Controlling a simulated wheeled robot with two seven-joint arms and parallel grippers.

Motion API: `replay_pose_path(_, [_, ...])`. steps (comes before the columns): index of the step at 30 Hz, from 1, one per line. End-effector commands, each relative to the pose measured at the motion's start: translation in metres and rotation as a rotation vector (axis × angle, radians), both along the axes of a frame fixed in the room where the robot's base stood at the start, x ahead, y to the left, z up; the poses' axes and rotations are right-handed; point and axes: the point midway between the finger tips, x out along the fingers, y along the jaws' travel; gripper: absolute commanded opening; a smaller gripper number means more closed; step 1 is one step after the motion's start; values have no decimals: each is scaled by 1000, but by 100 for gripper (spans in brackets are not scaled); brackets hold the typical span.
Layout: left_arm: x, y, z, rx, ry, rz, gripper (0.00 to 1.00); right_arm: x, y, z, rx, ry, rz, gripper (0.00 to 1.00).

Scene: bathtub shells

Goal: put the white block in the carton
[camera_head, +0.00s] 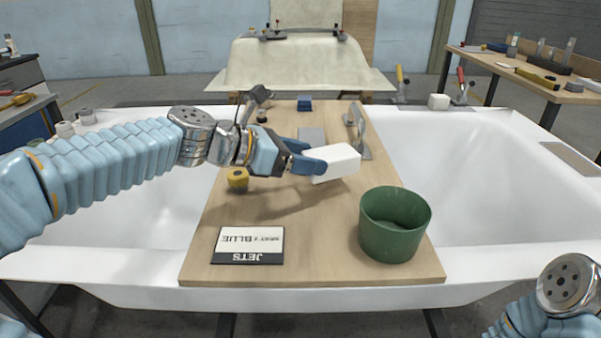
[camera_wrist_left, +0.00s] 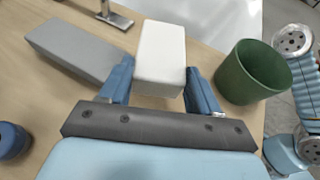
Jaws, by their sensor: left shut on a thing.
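My left gripper (camera_head: 306,164) is shut on a white block (camera_head: 333,163) and holds it above the wooden board. In the left wrist view the block (camera_wrist_left: 161,55) sits between the two blue fingers of the gripper (camera_wrist_left: 160,85). A round green open-topped pot (camera_head: 394,225) stands on the board, to the right of and nearer than the block. The pot also shows in the left wrist view (camera_wrist_left: 250,72), apart from the block. I see no box-shaped carton. My right gripper is out of view; only part of that arm shows at the lower right.
The board (camera_head: 310,255) lies across a white bathtub shell (camera_head: 480,180). On it are a JETS label card (camera_head: 248,245), a yellow-and-black item (camera_head: 237,180), a grey block (camera_wrist_left: 75,47) and a metal bracket (camera_head: 358,130).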

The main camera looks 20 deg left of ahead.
Motion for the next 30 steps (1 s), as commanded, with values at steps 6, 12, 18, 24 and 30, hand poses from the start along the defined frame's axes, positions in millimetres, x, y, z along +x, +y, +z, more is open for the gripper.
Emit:
replay_pose_path(6, [3,8,-31,-2,5,1,34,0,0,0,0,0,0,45])
replay_pose_path(12, [3,8,-40,0,0,1,34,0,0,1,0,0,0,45])
replay_pose_path(18, [3,7,-42,0,0,1,34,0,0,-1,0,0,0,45])
replay_pose_path(24, [3,7,-43,0,1,1,81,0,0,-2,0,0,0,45])
replay_pose_path(30, [3,7,-43,0,0,1,88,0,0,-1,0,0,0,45])
